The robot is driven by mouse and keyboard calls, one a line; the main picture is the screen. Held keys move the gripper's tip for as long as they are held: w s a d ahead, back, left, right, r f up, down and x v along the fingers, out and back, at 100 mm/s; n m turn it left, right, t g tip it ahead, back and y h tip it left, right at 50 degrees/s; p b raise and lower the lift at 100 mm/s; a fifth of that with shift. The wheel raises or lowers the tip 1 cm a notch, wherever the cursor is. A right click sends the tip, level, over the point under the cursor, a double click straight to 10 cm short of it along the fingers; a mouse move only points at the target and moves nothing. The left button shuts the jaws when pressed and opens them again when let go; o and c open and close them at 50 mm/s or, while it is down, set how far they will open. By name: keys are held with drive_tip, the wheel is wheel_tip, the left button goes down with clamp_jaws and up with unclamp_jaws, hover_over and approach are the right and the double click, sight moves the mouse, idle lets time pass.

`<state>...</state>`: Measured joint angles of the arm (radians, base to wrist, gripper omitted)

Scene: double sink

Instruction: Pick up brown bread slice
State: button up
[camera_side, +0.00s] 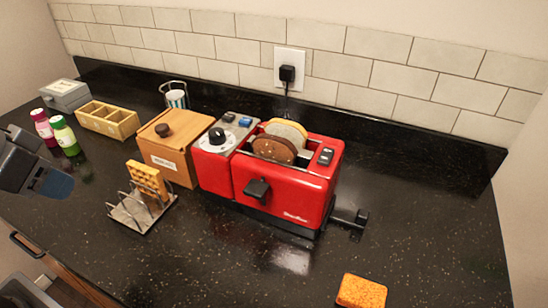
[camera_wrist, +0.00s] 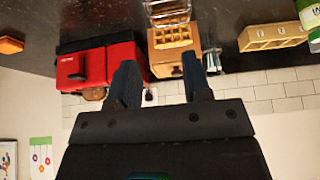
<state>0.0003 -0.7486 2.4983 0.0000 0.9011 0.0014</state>
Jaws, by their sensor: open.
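The brown bread slice (camera_side: 274,149) stands upright in the front slot of the red toaster (camera_side: 288,190), its top showing above the slot and its lower part hidden. A paler slice (camera_side: 288,130) stands in the slot behind it. My gripper (camera_side: 58,185) is at the left edge in the side view, far left of the toaster and above the counter. In the wrist view my gripper (camera_wrist: 160,80) is open and empty, its two fingers apart. There the toaster (camera_wrist: 85,66) appears upside down, left of the fingers, with only a small part of bread showing at its edge.
A wire rack (camera_side: 142,208) holding a waffle (camera_side: 148,178) stands left of the toaster, before a wooden box (camera_side: 167,150). Two bottles (camera_side: 65,136), a divided wooden tray (camera_side: 108,120) and a grey box (camera_side: 65,95) stand farther left. An orange sponge (camera_side: 361,291) lies at front right.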

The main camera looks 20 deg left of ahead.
drive_tip(key=w+d+r+m+g, duration=0.1)
drive_tip(key=w+d+r+m, duration=0.25)
drive_tip(key=w+r, duration=0.3)
drive_tip(key=m+g, duration=0.5)
drive_tip(key=m, duration=0.9)
approach(274, 139)
wheel_tip(274, 139, down, 3)
drive_tip(key=shift+s+a+r, duration=0.1)
drive_tip(key=shift+s+a, duration=0.05)
drive_tip(key=shift+d+f+m, duration=0.2)
drive_tip(key=shift+f+m, duration=0.05)
drive_tip(key=shift+f, duration=3.65)
drive_tip(key=shift+c, duration=0.4)
drive_tip(key=c, duration=0.7)
